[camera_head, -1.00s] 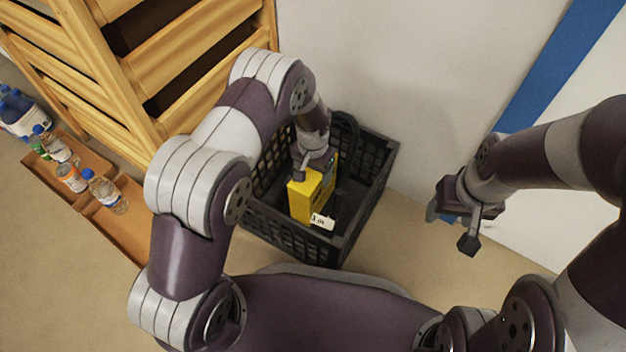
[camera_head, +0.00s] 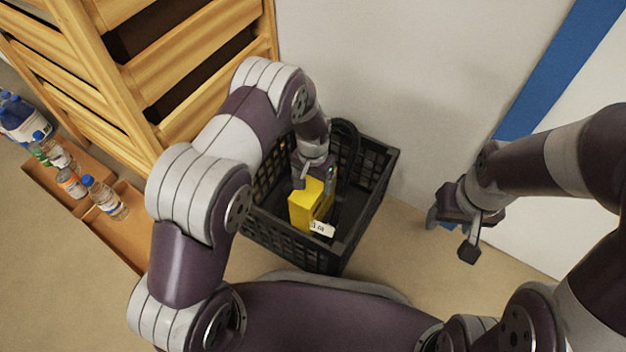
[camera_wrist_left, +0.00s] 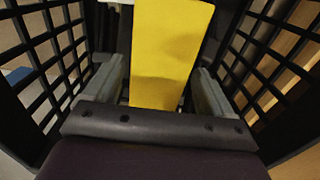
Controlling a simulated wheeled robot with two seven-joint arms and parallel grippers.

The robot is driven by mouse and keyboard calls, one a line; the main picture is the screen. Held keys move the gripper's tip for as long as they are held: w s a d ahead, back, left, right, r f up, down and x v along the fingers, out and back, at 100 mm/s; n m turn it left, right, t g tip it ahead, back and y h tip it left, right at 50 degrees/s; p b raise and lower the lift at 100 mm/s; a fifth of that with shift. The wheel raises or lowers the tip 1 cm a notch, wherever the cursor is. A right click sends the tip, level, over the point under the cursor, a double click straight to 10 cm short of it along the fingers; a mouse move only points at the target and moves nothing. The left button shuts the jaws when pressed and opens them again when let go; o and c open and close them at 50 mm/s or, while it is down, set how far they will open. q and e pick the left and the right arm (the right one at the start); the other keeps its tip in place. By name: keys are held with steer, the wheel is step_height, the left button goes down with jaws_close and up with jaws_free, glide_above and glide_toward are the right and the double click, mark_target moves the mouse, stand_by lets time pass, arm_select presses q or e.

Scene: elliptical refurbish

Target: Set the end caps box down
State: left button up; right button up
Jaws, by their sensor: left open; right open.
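The end caps box, a yellow box (camera_head: 305,209), stands inside a black crate (camera_head: 295,246) in the head view, with a small white label (camera_head: 322,229) at its lower edge. My left gripper (camera_head: 312,182) is down in the crate at the top of the box. In the left wrist view the yellow box (camera_wrist_left: 168,50) lies between the two grey fingers (camera_wrist_left: 157,88), with a gap showing on each side, so the gripper is open around it. The box's base is hidden. My right gripper (camera_head: 457,236) is open and empty, right of the crate.
A wooden drawer unit (camera_head: 150,60) stands at the left behind the crate. An orange-brown tray (camera_head: 112,234) with bottles (camera_head: 104,199) is on the floor at far left. A dark cable-like loop (camera_head: 346,138) sits in the crate's back part. A pale wall stands behind.

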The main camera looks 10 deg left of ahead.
arm_select(q)
steer(key=s+a+r+n+p, duration=0.1)
steer(key=s+a+r+p, duration=0.15)
steer(key=r, duration=0.85)
steer(key=s+a+r+n+p, duration=0.1)
steer(key=s+a+r+p, duration=0.15)
steer(key=r, duration=0.85)
steer(key=s+a+r+n, duration=0.1)
steer(key=s+a+r, duration=0.1)
steer(key=s, duration=0.4)
steer(key=s+a+r+t, duration=0.1)
steer(key=s+r, duration=0.3)
steer(key=s, duration=0.2)
steer(key=shift+s+a+r+n, duration=0.2)
steer(key=shift+a+n, duration=0.2)
arm_select(e)
step_height(320, 180, up, 6)
steer(key=shift+r, duration=0.2)
